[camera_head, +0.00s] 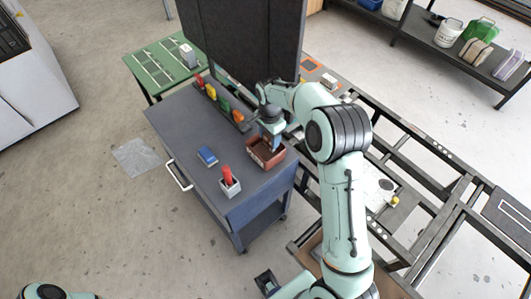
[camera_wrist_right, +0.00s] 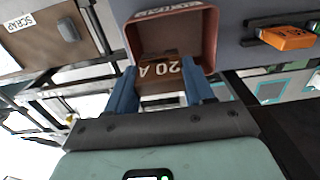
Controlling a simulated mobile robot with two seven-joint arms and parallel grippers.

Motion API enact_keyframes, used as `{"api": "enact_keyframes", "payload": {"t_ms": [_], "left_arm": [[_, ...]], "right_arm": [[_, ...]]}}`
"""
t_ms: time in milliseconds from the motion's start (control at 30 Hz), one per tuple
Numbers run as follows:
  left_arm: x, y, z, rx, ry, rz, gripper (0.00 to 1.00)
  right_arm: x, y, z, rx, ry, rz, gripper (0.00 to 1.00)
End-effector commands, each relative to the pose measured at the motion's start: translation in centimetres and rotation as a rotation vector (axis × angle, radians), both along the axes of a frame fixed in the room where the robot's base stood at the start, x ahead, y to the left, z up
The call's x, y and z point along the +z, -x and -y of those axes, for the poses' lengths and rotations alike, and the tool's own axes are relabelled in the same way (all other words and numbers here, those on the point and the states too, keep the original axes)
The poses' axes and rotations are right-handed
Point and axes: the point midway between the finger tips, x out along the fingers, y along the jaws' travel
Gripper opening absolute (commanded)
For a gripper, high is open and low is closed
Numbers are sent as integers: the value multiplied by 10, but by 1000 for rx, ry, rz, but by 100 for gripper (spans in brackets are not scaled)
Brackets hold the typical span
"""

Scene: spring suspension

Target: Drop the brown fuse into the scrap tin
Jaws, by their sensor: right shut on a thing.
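My right gripper (camera_head: 270,141) is over the dark cart top in the head view. In the right wrist view its blue fingers (camera_wrist_right: 160,88) are shut on the brown fuse (camera_wrist_right: 160,77), marked "20 A". The fuse is at an open reddish-brown box (camera_head: 266,157), overlapping its near side. The box (camera_wrist_right: 208,40) bears a white label that I cannot read for sure. I cannot tell whether fuse and box touch. My left gripper is out of view.
A blue block (camera_head: 207,156) and a grey holder with a red piece (camera_head: 228,182) stand on the cart top (camera_head: 185,125). Coloured fuses (camera_head: 211,91) line the foot of a tall black panel (camera_head: 245,40). A dark metal frame (camera_head: 445,225) stands at the right.

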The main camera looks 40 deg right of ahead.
Motion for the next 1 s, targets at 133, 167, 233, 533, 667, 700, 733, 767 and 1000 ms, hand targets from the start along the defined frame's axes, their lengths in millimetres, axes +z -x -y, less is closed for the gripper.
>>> {"api": "enact_keyframes", "payload": {"t_ms": [133,167,233,533,667,700,733,767,1000], "left_arm": [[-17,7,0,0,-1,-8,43],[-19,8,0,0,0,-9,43],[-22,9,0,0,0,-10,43],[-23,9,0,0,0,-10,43],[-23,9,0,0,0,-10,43],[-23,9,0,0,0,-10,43],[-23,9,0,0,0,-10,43],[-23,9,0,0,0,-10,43],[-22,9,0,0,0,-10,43]], "right_arm": [[-23,1,0,-1,0,-4,23],[-26,1,0,-1,0,-3,23],[-31,1,0,-1,0,-3,23],[-32,0,0,0,0,0,23],[-32,0,0,0,0,0,82],[-32,0,0,0,0,0,82],[-32,0,0,0,0,0,82],[-32,0,0,0,0,0,82],[-29,0,0,0,0,0,82]]}}
